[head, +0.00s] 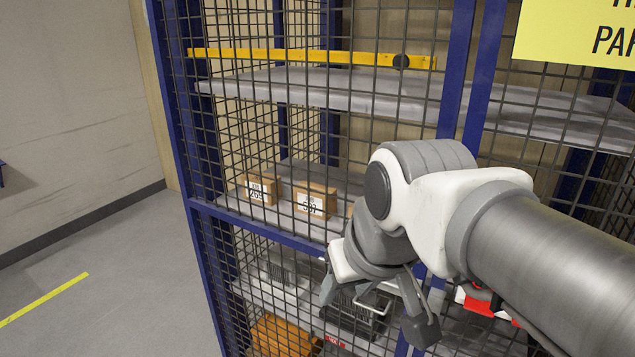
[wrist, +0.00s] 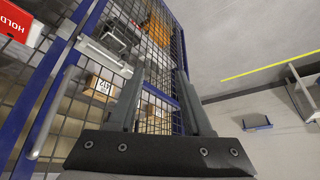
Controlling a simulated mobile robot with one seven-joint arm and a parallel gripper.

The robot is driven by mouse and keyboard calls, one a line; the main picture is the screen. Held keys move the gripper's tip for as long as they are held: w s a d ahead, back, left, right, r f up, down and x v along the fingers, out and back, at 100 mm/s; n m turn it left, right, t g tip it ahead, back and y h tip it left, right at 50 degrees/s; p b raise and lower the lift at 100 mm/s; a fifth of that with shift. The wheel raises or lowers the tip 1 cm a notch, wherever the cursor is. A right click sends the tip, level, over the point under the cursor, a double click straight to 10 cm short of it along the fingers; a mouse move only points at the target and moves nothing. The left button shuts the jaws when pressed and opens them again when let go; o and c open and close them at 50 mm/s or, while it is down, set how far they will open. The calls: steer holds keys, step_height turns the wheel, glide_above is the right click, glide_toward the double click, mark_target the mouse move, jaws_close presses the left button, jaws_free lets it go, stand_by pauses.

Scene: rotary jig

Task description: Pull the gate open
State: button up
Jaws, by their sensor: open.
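The gate (head: 300,238) is a blue-framed wire-mesh panel across the front of a shelf cage; it appears shut, its upright beside another blue post. It also shows in the wrist view (wrist: 182,90). A pale, curved bar that looks like its pull handle (wrist: 47,125) stands left of my fingers in the wrist view, apart from them. In the head view my arm hides most of that area. My gripper (head: 375,312) is open, in front of the mesh. In the wrist view nothing shows held between the fingers (wrist: 157,78); whether they touch the mesh is unclear.
Behind the mesh are shelves with cardboard boxes (head: 315,200), an orange bin (head: 282,337) and a yellow level (head: 310,57). A red sign (wrist: 18,22) is near the gate's upright. A yellow sign (head: 580,35) hangs upper right. The floor (head: 110,300) at left is clear.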

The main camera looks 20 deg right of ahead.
steer(key=w+d+r+m+g+h+p, duration=0.15)
steer(key=w+d+r, duration=0.25)
steer(key=d+r, duration=0.55)
steer(key=w+d+r+m+p, duration=0.1)
steer(key=w+d+r+p, duration=0.2)
steer(key=d+r, duration=0.6)
steer(key=x, duration=1.8)
steer(key=shift+d+p, duration=0.3)
steer(key=shift+d, duration=0.05)
jaws_close()
